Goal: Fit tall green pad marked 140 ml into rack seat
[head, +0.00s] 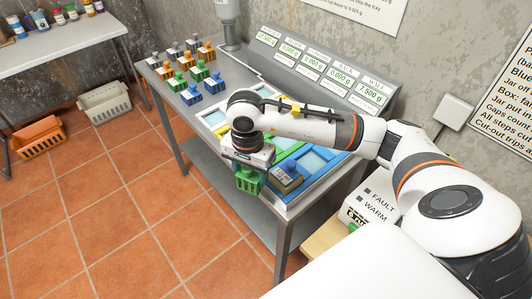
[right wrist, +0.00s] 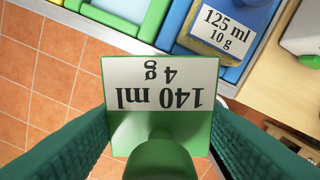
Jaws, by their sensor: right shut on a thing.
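The tall green pad (head: 248,184) hangs below my right gripper (head: 247,167), at the rack's front edge. In the right wrist view the pad (right wrist: 160,125) shows its label, "140 ml" and "4 g", upside down. The dark green fingers of my right gripper (right wrist: 160,158) stand either side of its green knob, shut on it. The rack (head: 290,207) has coloured seats with pale blue middles; my right arm and hand hide part of it. A blue-topped block (head: 287,180) sits in the near right seat; its label reads "125 ml 10 g" (right wrist: 226,25). My left gripper is out of view.
Several orange, green, blue and grey knobbed blocks (head: 191,93) stand at the bench's left. A display panel (head: 318,72) stands behind the rack. A white box marked FAULT and WARM (head: 375,205) is at the right. Orange (head: 37,138) and pale (head: 104,103) crates lie on the floor.

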